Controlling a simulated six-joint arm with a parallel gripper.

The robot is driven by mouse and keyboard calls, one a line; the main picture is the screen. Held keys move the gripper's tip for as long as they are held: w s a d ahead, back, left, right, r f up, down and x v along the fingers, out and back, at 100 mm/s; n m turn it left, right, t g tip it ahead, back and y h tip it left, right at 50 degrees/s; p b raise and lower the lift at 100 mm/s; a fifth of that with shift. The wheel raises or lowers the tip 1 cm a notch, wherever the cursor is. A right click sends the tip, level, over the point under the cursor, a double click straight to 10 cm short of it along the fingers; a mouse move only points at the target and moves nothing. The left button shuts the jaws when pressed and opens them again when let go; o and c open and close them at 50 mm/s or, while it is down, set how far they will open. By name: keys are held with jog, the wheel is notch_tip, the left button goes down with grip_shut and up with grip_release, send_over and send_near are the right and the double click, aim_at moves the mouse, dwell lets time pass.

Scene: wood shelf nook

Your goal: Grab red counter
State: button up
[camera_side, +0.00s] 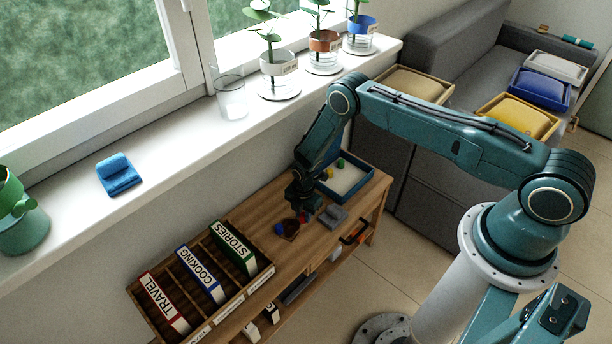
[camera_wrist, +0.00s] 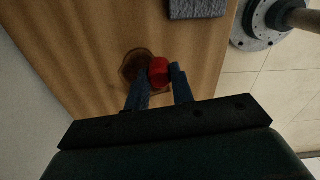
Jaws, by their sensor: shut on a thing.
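The red counter (camera_wrist: 159,72) is between the two fingertips of my gripper (camera_wrist: 160,80) in the wrist view. My gripper is shut on it, above or at a round brown wooden dish (camera_wrist: 130,64). I cannot tell whether the counter touches the dish. In the side view my gripper (camera_side: 303,205) points down at the wooden shelf top, and a bit of red (camera_side: 305,217) shows by its fingertips. The dish (camera_side: 289,231) sits there with a blue piece (camera_side: 279,229) at its left edge.
A blue-rimmed tray (camera_side: 366,192) with small green and yellow pieces stands behind my gripper. A grey block (camera_side: 333,217) lies to the right. A wooden book rack (camera_side: 262,270) is at the left. The window sill (camera_side: 190,135) runs behind.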

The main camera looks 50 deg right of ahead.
aim_at(303, 214)
jog(key=shift+r, duration=3.25)
